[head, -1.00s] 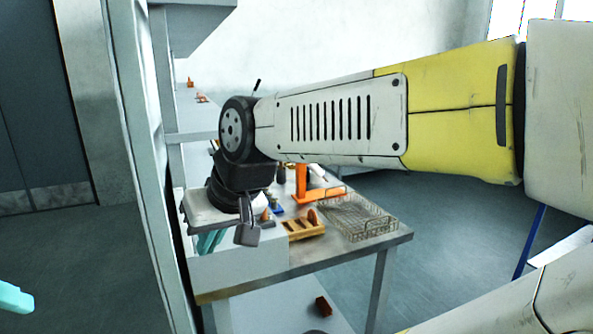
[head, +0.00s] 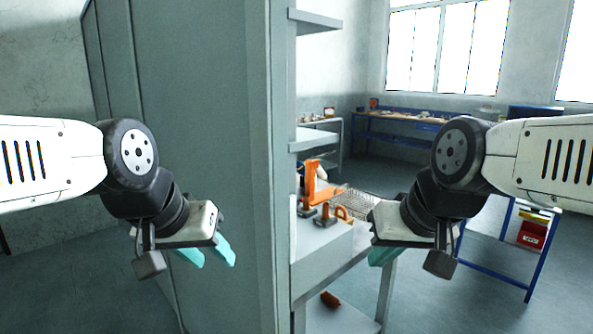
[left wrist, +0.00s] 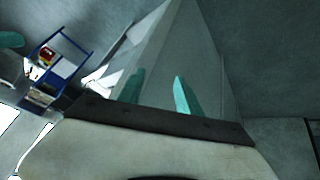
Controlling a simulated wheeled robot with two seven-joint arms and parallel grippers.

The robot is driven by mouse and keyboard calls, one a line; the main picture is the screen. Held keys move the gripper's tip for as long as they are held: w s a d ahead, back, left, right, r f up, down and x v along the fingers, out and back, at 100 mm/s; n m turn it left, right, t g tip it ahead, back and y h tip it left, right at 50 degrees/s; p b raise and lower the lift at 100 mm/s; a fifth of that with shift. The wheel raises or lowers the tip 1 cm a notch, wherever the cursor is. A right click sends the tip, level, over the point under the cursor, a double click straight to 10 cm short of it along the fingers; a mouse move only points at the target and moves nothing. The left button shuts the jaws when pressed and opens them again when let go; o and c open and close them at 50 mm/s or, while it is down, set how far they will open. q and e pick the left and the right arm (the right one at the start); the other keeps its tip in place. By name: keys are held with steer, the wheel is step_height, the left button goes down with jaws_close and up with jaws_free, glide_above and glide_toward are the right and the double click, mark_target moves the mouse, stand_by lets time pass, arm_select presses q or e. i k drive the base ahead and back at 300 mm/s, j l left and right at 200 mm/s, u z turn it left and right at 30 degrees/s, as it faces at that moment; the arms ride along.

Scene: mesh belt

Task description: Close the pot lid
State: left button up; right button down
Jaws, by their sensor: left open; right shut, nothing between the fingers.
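I cannot make out a pot or a pot lid in either view. My left gripper (head: 208,254) is in the left half of the head view, in front of a tall grey panel. Its teal fingers are apart, with nothing between them. The fingers also show apart in the left wrist view (left wrist: 160,92), above grey surfaces and floor. My right gripper (head: 384,256) is right of the middle in the head view, in front of the bench's right end. Its teal fingers are together and hold nothing that I can see.
The tall grey panel (head: 200,120) blocks much of the left. Behind it stands a bench with orange tools (head: 318,190) and a wire basket (head: 350,203). A blue-framed stand with a red bin (head: 532,236) is at the right. A blue workbench (head: 425,125) stands far back.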

mark_target(300, 166)
steer(key=l+z, duration=0.1)
steer(key=l, duration=0.45)
steer(key=i+l, duration=0.2)
steer(key=l, duration=0.2)
steer(key=i+l, duration=0.15)
steer(key=l, duration=0.25)
steer(key=i+l, duration=0.2)
steer(key=l, duration=0.25)
steer(key=i+l+z, duration=0.1)
steer(key=l, duration=0.3)
steer(key=i, duration=0.85)
steer(key=i+j+z, duration=0.1)
steer(key=i+j, duration=0.15)
